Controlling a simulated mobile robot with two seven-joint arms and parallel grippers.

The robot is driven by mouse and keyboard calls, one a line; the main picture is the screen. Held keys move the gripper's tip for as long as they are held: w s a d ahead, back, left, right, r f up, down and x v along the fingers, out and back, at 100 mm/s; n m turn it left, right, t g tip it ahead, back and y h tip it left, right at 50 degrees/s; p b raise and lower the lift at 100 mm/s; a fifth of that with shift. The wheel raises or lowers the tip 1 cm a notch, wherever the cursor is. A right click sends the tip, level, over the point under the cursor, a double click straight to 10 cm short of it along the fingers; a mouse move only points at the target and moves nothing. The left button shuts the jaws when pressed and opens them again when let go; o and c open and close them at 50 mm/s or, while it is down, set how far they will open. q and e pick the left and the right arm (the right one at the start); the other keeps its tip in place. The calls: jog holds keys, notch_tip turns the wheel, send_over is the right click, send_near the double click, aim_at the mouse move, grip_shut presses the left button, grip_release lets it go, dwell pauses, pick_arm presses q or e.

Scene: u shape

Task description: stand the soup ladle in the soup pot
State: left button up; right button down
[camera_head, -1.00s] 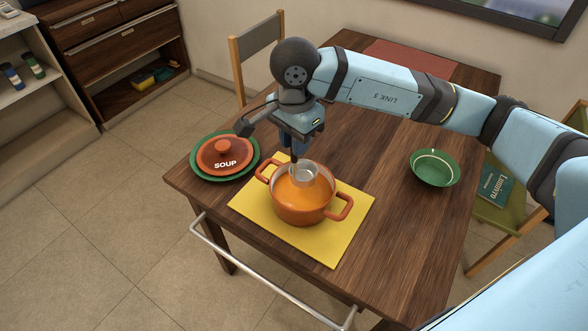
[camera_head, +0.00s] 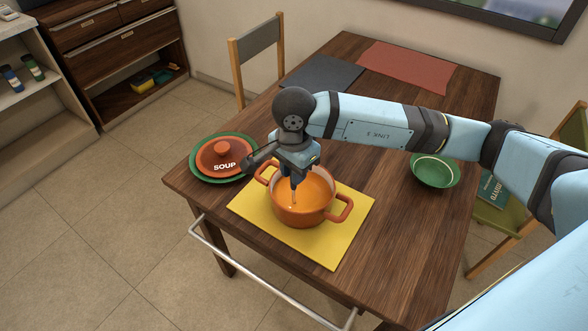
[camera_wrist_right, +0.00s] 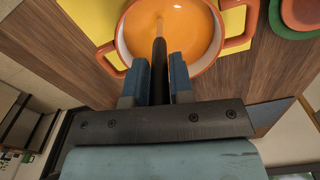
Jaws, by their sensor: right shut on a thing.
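The orange soup pot (camera_head: 305,217) stands on a yellow mat with orange soup inside; it also shows in the wrist view (camera_wrist_right: 207,62). My right gripper (camera_head: 294,183) points down over the left part of the pot. In the wrist view its two blue fingers (camera_wrist_right: 160,78) are shut on the dark handle of the soup ladle (camera_wrist_right: 160,57). The ladle's lower end reaches into the soup, and its bowl is hidden there. A short piece of the ladle (camera_head: 294,197) shows below the fingers in the head view. My left gripper is not in view.
The orange lid marked SOUP (camera_head: 220,155) lies on a green plate left of the pot. A green bowl (camera_head: 435,171) stands to the right under my arm. Grey (camera_head: 322,73) and red (camera_head: 405,66) mats lie at the back. The wooden table is clear between.

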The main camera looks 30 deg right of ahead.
jog(key=c, duration=1)
grip_release()
jog(key=shift+f, duration=0.1)
notch_tip(320, 180, up, 12)
jog(key=shift+r+p, duration=0.2)
jog(key=shift+p, duration=0.15)
